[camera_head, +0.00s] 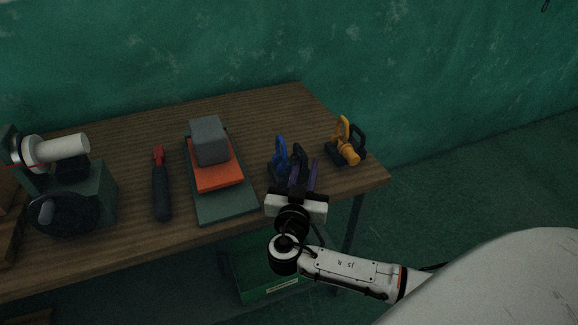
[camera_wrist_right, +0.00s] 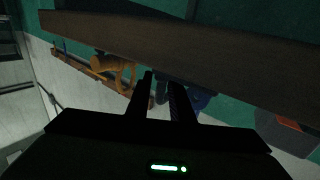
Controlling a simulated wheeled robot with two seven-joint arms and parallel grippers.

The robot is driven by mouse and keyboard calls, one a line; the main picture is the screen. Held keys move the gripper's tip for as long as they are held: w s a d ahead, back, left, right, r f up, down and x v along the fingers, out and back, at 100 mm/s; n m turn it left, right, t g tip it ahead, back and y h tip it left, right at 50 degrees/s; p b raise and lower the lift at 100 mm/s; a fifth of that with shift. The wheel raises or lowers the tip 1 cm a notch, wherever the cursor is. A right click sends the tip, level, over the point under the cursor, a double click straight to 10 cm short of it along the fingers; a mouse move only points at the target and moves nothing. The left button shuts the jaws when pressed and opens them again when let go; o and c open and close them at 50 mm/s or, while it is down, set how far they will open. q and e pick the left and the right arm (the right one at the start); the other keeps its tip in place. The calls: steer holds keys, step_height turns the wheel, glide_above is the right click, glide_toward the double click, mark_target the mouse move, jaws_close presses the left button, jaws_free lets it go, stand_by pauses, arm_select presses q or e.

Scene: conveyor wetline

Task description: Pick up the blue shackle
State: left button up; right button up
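The blue shackle (camera_head: 280,151) stands on the wooden table near its right end, partly hidden by my right gripper. In the right wrist view its blue part (camera_wrist_right: 201,99) shows just right of the fingers. My right gripper (camera_head: 303,168) is at the table's front edge, with its fingers pointing at the shackle and spread apart. The wrist view shows a gap between the fingertips (camera_wrist_right: 161,84), with something dark beyond it. I cannot tell whether a finger touches the shackle. My left gripper is not in view.
A yellow-orange shackle (camera_head: 348,153) with a dark part stands right of the blue one. Left are a grey block (camera_head: 209,140) on an orange slab (camera_head: 215,177) and green board (camera_head: 228,208), a red-tipped dark tool (camera_head: 161,190) and a grinder-like machine (camera_head: 95,190).

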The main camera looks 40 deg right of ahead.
steer(key=x, duration=0.4)
steer(key=shift+w+d, duration=0.1)
steer(key=shift+w, duration=0.05)
steer(key=shift+r, duration=0.1)
jaws_close()
